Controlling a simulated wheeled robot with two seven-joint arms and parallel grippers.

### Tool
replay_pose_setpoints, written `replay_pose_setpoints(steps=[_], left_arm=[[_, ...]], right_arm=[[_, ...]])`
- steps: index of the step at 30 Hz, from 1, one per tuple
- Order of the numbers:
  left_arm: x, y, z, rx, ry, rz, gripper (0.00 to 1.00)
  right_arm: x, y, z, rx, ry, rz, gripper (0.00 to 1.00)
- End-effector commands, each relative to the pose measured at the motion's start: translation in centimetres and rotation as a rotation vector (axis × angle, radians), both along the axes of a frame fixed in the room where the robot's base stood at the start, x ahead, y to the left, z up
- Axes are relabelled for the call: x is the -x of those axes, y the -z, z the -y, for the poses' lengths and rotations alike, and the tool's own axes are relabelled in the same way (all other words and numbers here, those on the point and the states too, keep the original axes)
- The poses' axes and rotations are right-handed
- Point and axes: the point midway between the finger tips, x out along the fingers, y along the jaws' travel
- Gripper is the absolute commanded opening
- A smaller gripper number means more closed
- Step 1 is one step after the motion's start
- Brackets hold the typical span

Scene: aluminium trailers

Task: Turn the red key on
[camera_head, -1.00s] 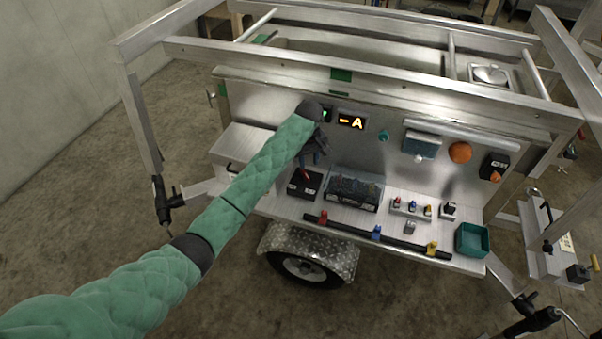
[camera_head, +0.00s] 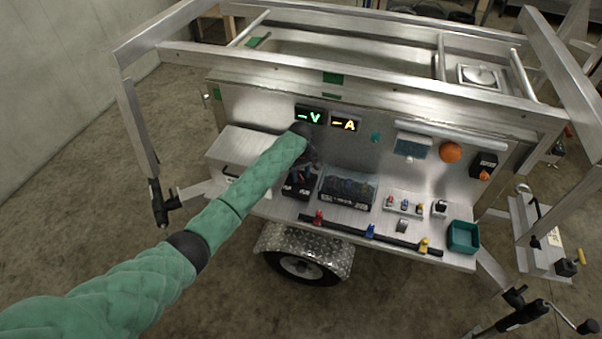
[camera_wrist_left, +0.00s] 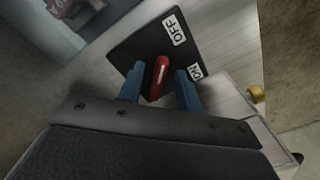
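The red key (camera_wrist_left: 159,76) sits on a black switch plate (camera_wrist_left: 133,50) with white OFF and ON labels, in the left wrist view. Its white mark points up in that picture, nearer OFF than ON. My left gripper (camera_wrist_left: 160,86) is open, with one blue finger on each side of the key and small gaps between. In the head view the black switch box (camera_head: 290,191) stands on the trailer shelf, and my left gripper (camera_head: 302,174) is down at it, hiding the key there. My right gripper is not in view.
A clear-lidded box (camera_head: 347,188) stands close to the right of the switch box. Green V (camera_head: 309,117) and amber A (camera_head: 345,123) displays are lit on the panel above. A black bar (camera_head: 370,235) with coloured clips lies in front. A silver box (camera_head: 240,150) stands left.

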Motion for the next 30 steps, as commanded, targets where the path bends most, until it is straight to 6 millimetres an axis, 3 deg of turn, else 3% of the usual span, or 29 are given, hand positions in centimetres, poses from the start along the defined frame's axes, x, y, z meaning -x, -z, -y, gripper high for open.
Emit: replay_pose_setpoints(steps=[5, 11, 23, 30], left_arm=[[0.0, 0.0, 0.0, 0.0, 0.0, 0.0, 0.35], [0.0, 0.0, 0.0, 0.0, 0.0, 0.0, 0.0], [0.0, -0.1, 0.0, 0.0, 0.047, -0.001, 0.0], [0.1, -0.2, -0.2, 0.0, 0.192, -0.002, 0.0]], right_arm=[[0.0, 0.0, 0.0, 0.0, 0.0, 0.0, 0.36], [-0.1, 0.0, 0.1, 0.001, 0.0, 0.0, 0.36], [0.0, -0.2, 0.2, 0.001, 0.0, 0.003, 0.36], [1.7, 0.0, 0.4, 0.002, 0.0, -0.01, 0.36]])
